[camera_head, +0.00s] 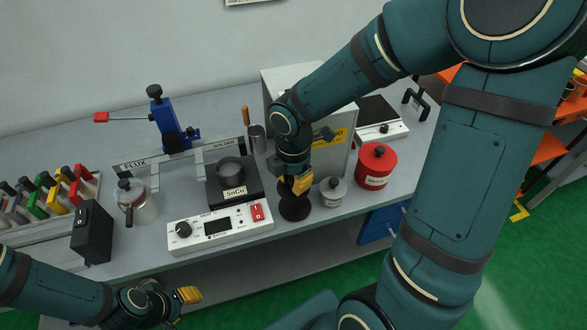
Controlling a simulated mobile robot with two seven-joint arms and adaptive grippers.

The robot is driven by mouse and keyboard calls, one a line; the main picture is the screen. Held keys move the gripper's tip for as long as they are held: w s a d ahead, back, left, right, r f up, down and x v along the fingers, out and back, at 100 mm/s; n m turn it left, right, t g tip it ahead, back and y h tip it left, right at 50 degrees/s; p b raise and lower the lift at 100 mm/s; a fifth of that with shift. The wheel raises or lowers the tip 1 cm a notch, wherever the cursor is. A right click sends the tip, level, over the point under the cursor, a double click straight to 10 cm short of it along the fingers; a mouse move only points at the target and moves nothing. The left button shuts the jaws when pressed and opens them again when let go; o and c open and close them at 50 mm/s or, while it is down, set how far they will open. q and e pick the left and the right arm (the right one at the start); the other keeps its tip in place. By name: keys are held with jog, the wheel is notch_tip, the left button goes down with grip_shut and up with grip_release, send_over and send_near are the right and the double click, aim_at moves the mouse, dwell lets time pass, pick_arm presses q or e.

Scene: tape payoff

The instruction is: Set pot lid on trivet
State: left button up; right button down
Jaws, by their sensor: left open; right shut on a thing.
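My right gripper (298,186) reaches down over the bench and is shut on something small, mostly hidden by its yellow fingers. Directly below the fingers is a dark round object (294,208); I cannot tell the pot lid from the trivet there, or whether they touch. The SnCu solder pot (230,170) stands uncovered on its dark heater, left of the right gripper. My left gripper (188,295) is open and empty, low in front of the bench's front edge.
A white control unit (220,229) sits in front of the pot. A small grey lidded jar (333,191) and a red canister (376,166) stand right of the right gripper. A kettle-like metal vessel (138,204) and black box (91,234) stand at left. A pale cabinet (292,84) rises behind.

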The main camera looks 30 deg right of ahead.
aim_at(295, 206)
jog(key=shift+s+d+f, duration=0.1)
jog(key=shift+s+f, duration=0.05)
jog(key=shift+f, duration=0.1)
jog(key=shift+f+b, duration=0.65)
jog(key=shift+b, duration=0.15)
notch_tip(295, 206, down, 3)
jog(key=b, duration=0.3)
jog(key=shift+f, duration=0.2)
jog(key=shift+f+b, duration=0.5)
jog(key=shift+f, duration=0.15)
jog(key=shift+f, duration=0.4)
jog(key=shift+c, duration=0.8)
grip_release()
